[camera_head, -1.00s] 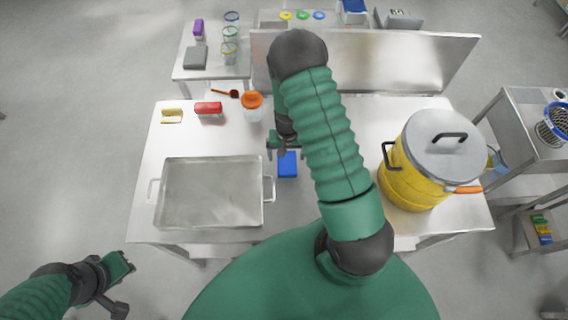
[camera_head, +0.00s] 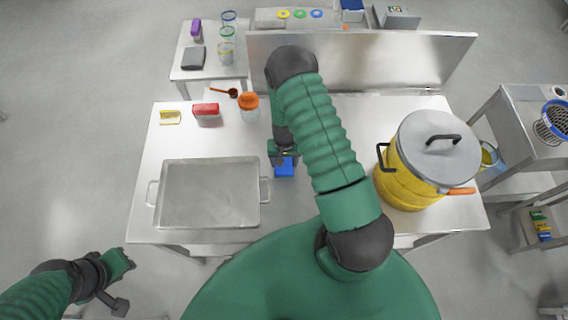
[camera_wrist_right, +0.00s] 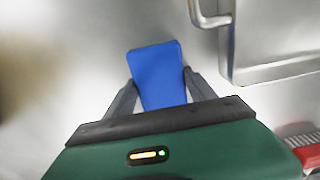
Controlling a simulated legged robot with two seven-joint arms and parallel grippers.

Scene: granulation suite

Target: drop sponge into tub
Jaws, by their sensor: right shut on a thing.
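The blue sponge (camera_head: 285,170) is at the middle of the table, to the right of the metal tub. In the wrist view the sponge (camera_wrist_right: 158,72) shows between the two dark fingers. My right gripper (camera_head: 284,157) is shut on it; it also shows in the wrist view (camera_wrist_right: 160,92). I cannot tell whether the sponge touches the table. The wide, shallow metal tub (camera_head: 265,217) has side handles and looks empty. Its corner (camera_wrist_right: 236,60) and a handle show at the upper right of the wrist view. My left gripper (camera_head: 122,262) hangs low at the left, off the table; its jaws are unclear.
A yellow pot (camera_head: 402,186) with a grey lid stands at the right. Behind the tub are a red brush (camera_head: 207,112), a yellow item (camera_head: 170,117) and an orange-lidded jar (camera_head: 249,108). A raised metal panel (camera_head: 400,62) closes the back.

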